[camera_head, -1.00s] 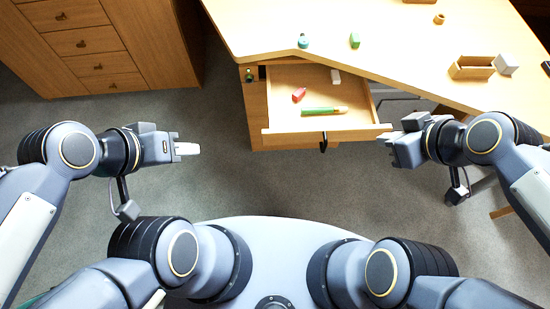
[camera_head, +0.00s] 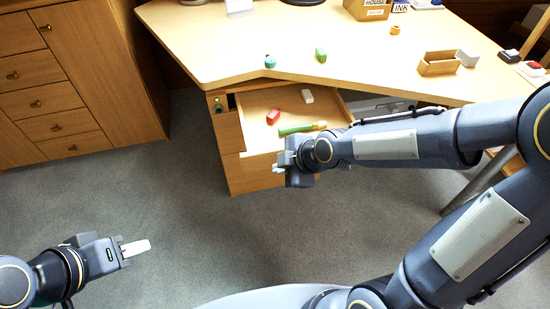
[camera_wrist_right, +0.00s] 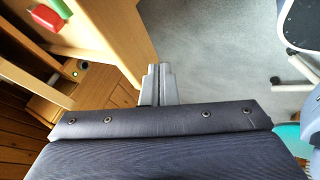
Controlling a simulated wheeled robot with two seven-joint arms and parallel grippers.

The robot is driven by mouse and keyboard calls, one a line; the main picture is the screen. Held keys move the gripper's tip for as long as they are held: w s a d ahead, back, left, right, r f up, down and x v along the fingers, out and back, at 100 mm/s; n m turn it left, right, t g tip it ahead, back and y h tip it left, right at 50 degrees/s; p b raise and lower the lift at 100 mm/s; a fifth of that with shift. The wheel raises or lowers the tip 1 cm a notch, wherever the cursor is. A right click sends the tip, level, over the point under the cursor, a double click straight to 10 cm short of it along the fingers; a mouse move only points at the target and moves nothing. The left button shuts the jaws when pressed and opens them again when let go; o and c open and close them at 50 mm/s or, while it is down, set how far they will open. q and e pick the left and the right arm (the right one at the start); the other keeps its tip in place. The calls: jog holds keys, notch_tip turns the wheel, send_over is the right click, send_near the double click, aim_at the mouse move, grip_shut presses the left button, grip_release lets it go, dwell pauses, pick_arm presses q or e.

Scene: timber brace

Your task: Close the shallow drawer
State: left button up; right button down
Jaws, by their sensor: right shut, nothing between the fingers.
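The shallow drawer (camera_head: 291,108) stands pulled out from under the desk. Inside lie a red block (camera_head: 273,116), a white block (camera_head: 307,96) and a green stick-like item (camera_head: 300,129). My right gripper (camera_head: 279,168) is shut and empty at the drawer's front, covering part of it and the handle. In the right wrist view, its fingertips (camera_wrist_right: 158,68) are close to the edge of the wooden drawer front (camera_wrist_right: 112,35); I cannot tell if they touch. My left gripper (camera_head: 137,248) is over the floor at lower left, away from the drawer; its finger gap is not visible.
The desk top (camera_head: 225,45) carries a teal item (camera_head: 270,62), a green block (camera_head: 320,55) and a small wooden box (camera_head: 438,63). A wooden cabinet (camera_head: 80,75) with several drawers stands at left. The floor between cabinet and desk is clear.

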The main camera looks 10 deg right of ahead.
aim_at(266, 159)
pick_arm(q)
jog(key=shift+f, duration=0.3)
pick_arm(e)
jog(key=shift+w+a+f, duration=0.1)
jog(key=shift+w+f, duration=0.1)
jog(key=shift+w, duration=0.9)
jog(key=shift+w+a+f, duration=0.1)
jog(key=shift+w+f, duration=0.05)
jog(key=shift+w, duration=0.9)
jog(key=shift+w, duration=0.1)
